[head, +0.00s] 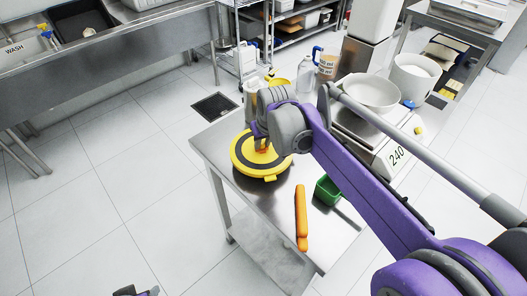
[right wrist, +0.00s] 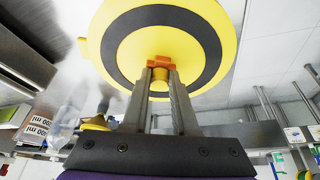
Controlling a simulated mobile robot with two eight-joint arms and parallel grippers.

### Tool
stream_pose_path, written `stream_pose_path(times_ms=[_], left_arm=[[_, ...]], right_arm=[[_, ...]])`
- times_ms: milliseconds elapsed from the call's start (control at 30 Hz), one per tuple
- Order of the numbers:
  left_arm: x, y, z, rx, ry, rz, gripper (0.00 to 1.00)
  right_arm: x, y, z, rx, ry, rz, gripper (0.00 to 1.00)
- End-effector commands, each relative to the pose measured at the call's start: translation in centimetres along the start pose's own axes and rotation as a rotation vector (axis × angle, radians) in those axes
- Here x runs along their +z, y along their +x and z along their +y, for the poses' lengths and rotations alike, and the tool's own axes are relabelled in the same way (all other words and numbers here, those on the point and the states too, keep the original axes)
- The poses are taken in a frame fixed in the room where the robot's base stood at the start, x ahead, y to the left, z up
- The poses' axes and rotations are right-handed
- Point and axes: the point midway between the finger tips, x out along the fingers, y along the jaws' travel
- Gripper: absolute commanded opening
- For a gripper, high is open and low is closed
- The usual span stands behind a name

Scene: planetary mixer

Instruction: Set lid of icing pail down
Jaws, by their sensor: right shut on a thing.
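The yellow lid (head: 243,163) with a dark ring is over the far left part of the steel table (head: 212,150) in the head view. My right gripper (head: 262,149) is above it, shut on its central knob. In the right wrist view the lid (right wrist: 125,22) fills the top, and the orange fingertips of my right gripper (right wrist: 160,66) pinch the yellow knob. I cannot tell whether the lid touches the table. An open white pail (head: 414,78) with white contents stands at the upper right. Part of my left gripper (head: 136,291) shows at the bottom edge; its fingers are unclear.
An orange-handled tool (head: 301,215) and a green container (head: 327,190) are on the table near the lid. A scale reading 240 (head: 384,150) carries a white bowl (head: 371,93). A clear bottle (head: 305,76) and a measuring jug (head: 327,65) stand behind.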

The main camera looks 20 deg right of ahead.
Motion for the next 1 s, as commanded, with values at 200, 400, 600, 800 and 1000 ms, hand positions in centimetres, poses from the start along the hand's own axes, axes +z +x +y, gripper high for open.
stream_pose_path(times_ms=[200,400,600,800,1000], left_arm=[[0.2,0.2,0.0,0.0,0.0,-0.001,0.5],[0.2,0.3,0.0,0.0,0.0,-0.001,0.5],[0.3,0.3,0.0,0.0,0.0,-0.002,0.5],[0.3,0.4,0.0,0.0,0.0,-0.002,0.5],[0.3,0.4,0.0,0.0,0.0,-0.002,0.5]], right_arm=[[1.1,2.8,0.0,0.0,0.0,0.0,0.0],[1.4,3.5,0.0,0.0,0.0,0.0,0.0],[1.5,3.6,0.0,0.0,0.0,0.0,0.0],[1.5,3.7,0.0,0.0,0.0,0.0,0.52],[1.5,3.6,0.0,0.0,0.0,0.0,0.57]])
